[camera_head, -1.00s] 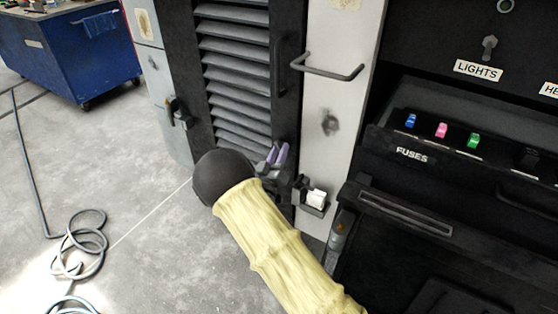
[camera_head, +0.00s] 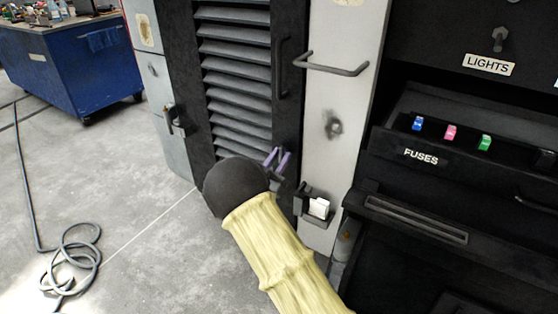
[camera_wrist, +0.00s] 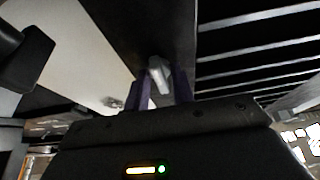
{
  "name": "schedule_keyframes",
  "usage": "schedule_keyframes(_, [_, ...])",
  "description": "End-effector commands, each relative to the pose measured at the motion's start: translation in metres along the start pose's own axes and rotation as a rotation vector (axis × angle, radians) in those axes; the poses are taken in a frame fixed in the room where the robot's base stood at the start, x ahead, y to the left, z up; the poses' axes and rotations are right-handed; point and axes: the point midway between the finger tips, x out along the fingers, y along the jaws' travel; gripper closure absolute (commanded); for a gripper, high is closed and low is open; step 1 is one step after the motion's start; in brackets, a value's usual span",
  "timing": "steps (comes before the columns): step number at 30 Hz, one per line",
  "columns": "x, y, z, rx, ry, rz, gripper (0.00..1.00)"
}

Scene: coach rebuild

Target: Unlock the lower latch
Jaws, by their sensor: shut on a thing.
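My gripper (camera_head: 278,157) has purple fingers and is at the lower right edge of the black louvred door (camera_head: 236,85), beside the pale panel (camera_head: 325,130). In the wrist view, the purple fingers of my gripper (camera_wrist: 162,84) are on both sides of a small grey latch handle (camera_wrist: 159,73), shut on it. The handle sits on the dark door frame. In the head view my wrist and fingers hide the lower latch.
A grey bar handle (camera_head: 332,67) sticks out from the pale panel. A small holder with a white block (camera_head: 319,207) is low on that panel. The black fuse console (camera_head: 440,130) is at right. A cable (camera_head: 80,250) lies on the open floor at left.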

Motion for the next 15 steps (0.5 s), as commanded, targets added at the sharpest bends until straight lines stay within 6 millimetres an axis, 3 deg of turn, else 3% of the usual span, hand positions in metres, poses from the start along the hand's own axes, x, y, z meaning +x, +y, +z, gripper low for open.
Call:
schedule_keyframes(7, [-0.0009,-0.0003,0.0015,-0.001,-0.005,-0.002,0.98])
schedule_keyframes(8, [-0.0009,-0.0003,0.0015,-0.001,-0.005,-0.002,0.72])
schedule_keyframes(10, [-0.0008,-0.0003,0.0013,-0.001,-0.004,-0.002,0.58])
schedule_keyframes(15, [-0.0004,-0.0002,0.0007,-0.001,-0.002,-0.001,0.54])
